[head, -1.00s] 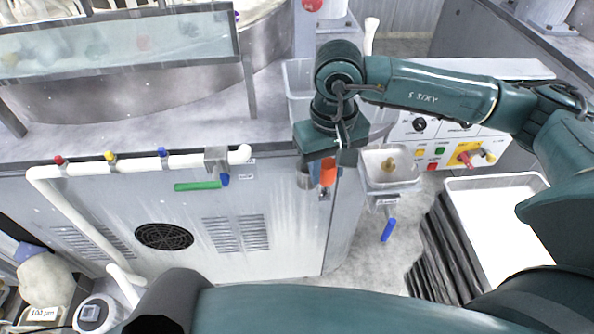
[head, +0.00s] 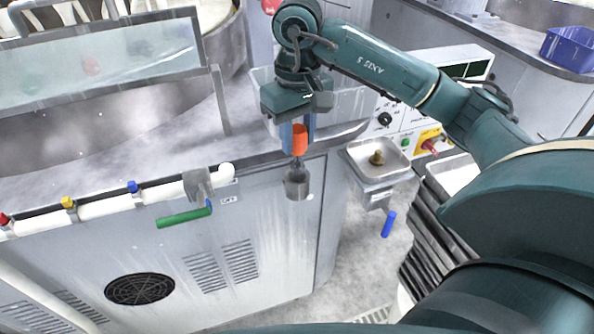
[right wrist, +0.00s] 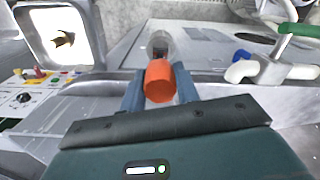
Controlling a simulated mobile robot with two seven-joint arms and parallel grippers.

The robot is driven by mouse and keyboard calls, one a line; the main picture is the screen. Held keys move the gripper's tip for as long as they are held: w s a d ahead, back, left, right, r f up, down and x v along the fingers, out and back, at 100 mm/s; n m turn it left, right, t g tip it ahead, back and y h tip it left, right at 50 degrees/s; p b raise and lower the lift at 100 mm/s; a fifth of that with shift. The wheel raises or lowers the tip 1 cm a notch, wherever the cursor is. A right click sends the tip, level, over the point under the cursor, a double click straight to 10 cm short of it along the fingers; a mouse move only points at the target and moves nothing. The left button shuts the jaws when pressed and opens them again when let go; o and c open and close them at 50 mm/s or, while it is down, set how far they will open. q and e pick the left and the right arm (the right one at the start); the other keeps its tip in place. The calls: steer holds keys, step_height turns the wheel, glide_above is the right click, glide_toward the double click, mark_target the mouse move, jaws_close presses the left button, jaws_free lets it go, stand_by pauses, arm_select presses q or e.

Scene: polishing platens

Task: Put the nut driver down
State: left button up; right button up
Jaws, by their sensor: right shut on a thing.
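The nut driver has an orange handle (head: 300,141) and a thin grey shaft below it. My right gripper (head: 298,124) is shut on the handle, and the driver hangs roughly upright. In the head view the shaft points down at a grey metal cup (head: 298,186) by the cabinet's front; whether the tip is inside cannot be told. In the right wrist view the orange handle (right wrist: 159,82) sits between the blue fingers of my right gripper (right wrist: 160,90), with the cup (right wrist: 163,40) just beyond it. My left gripper is not in view.
A steel basin (head: 352,159) with a brass fitting and a blue-handled valve (head: 389,224) is right of the cup. A white pipe with a green-handled valve (head: 184,217) runs along the cabinet (head: 215,275) at left. A control panel (head: 412,128) stands behind the basin.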

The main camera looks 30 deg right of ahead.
mark_target(297, 164)
step_height(297, 164, down, 5)
steer(key=b, duration=0.2)
steer(key=shift+b, duration=0.3)
steer(key=shift+f, duration=0.4)
steer(key=shift+r, duration=0.1)
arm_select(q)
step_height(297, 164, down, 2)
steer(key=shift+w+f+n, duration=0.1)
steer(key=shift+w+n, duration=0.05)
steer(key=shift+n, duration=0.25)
arm_select(e)
steer(key=o, duration=1.1)
steer(key=shift+r, duration=0.1)
step_height(297, 164, up, 11)
steer(key=shift+f+p, duration=0.2)
steer(key=shift+p, duration=0.7)
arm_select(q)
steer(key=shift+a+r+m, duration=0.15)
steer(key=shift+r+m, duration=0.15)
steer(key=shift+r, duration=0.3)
arm_select(e)
steer(key=shift+r, duration=0.65)
